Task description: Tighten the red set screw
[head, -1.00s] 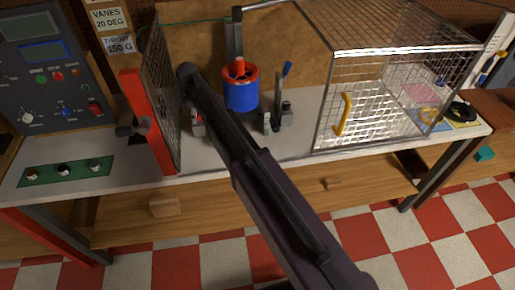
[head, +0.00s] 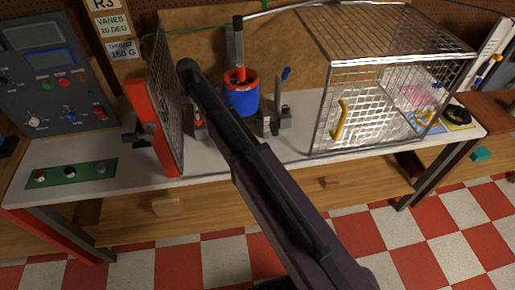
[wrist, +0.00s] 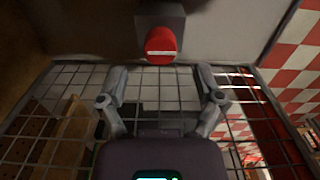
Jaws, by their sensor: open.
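The red set screw (wrist: 160,45) shows in the wrist view as a round red head with a pale horizontal slot, on a grey block (wrist: 160,14) at the top middle. My gripper (wrist: 162,82) is open, one finger on each side and lower in the picture than the screw. The fingers do not touch it, and nothing is between them. In the head view a small red spot (head: 199,122) shows on a fitting left of the blue duct (head: 241,98) with its orange-red rim. My arm crosses in front there and my gripper is hidden.
A mesh panel with a red post (head: 152,128) stands close left of my arm. A mesh cage with a yellow handle (head: 339,120) stands at the right. A blue-tipped lever (head: 286,74) stands right of the duct. A control box (head: 45,75) is at far left.

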